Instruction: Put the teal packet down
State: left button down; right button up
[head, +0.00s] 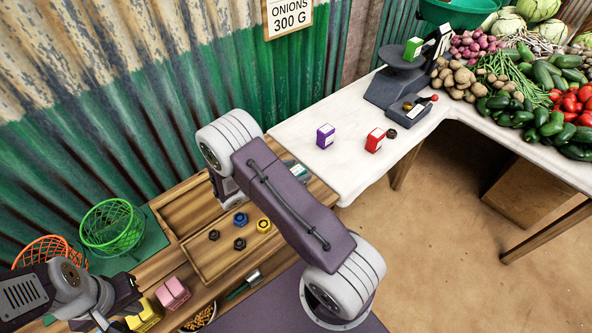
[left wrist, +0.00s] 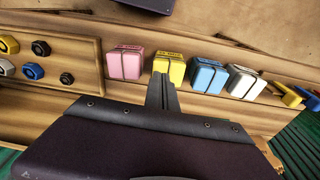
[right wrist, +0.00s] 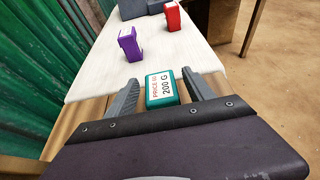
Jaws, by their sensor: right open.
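The teal packet (right wrist: 162,88), with a white price label marked 200 G, stands between the fingers of my right gripper (right wrist: 161,77). Those fingers are open, one on each side of it. In the head view only a small part of the teal packet (head: 300,170) shows past my right arm, by the near left end of the white table (head: 345,165). Whether its base rests on a surface is hidden. My left gripper (left wrist: 161,80) is shut and empty, above the wooden bench near a yellow packet (left wrist: 169,67); its fingertips are hard to make out in the head view.
A purple packet (head: 325,136) and a red packet (head: 375,140) stand on the white table, before a scale (head: 398,85) holding a green packet (head: 413,48). A wooden tray (head: 190,262) holds several nuts. Pink (left wrist: 125,62), blue (left wrist: 208,76) and white packets (left wrist: 245,82) line the bench.

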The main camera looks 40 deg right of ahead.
pick_arm(q)
jog(key=shift+r, duration=0.15)
pick_arm(e)
jog(key=shift+a+r, duration=0.15)
jog(key=shift+r, duration=0.1)
pick_arm(q)
jog(key=shift+r+p, duration=0.3)
jog(key=shift+p, duration=0.15)
pick_arm(e)
jog(key=v, duration=1.2)
pick_arm(q)
jog(key=shift+w+a, duration=0.1)
pick_arm(e)
jog(key=s+a+m+g+y, duration=0.3)
jog(key=s+m+y, duration=0.8)
jog(key=s+m, duration=0.15)
pick_arm(q)
jog(key=shift+s, duration=0.2)
jog(key=shift+w, duration=0.15)
notch_tip(320, 180, up, 7)
jog(key=p, duration=0.7)
pick_arm(e)
notch_tip(320, 180, up, 8)
jog(key=a+m+t+y, duration=0.2)
jog(key=m+t, duration=0.1)
jog(key=m, duration=0.3)
jog(key=shift+w+a+m+y, duration=0.3)
jog(key=shift+w+m+y, duration=0.05)
jog(key=shift+w+y, duration=0.05)
